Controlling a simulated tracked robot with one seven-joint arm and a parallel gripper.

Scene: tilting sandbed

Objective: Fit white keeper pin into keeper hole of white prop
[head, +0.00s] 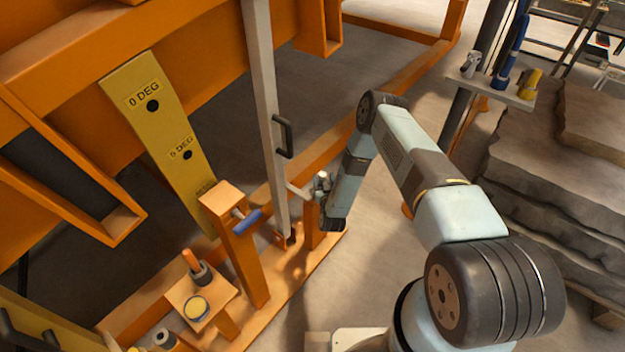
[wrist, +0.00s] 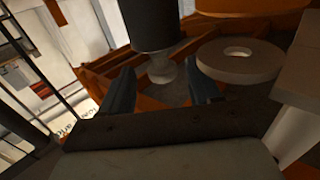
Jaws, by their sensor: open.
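The white prop (head: 268,120) is a tall pale bar with a black handle, standing at the orange base. My gripper (head: 324,200) is low beside its foot, near the top of a short orange post (head: 312,222). In the wrist view my gripper (wrist: 163,88) is open. A dark cylinder with a pale spool-shaped end (wrist: 162,68) shows between and beyond the fingers; I cannot tell whether it is the white keeper pin. A pale disc with a hole (wrist: 238,60) lies right of the fingers, possibly the keeper hole. A short pale bar (head: 297,191) reaches from the prop towards the post.
A yellow plate (head: 165,135) marked 0 DEG and 5 DEG stands left. A blue-handled pin (head: 247,222) is in an orange post (head: 240,255). A shelf (head: 490,90) at upper right holds grey, blue and yellow items. Layered rock slabs (head: 550,190) stand right.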

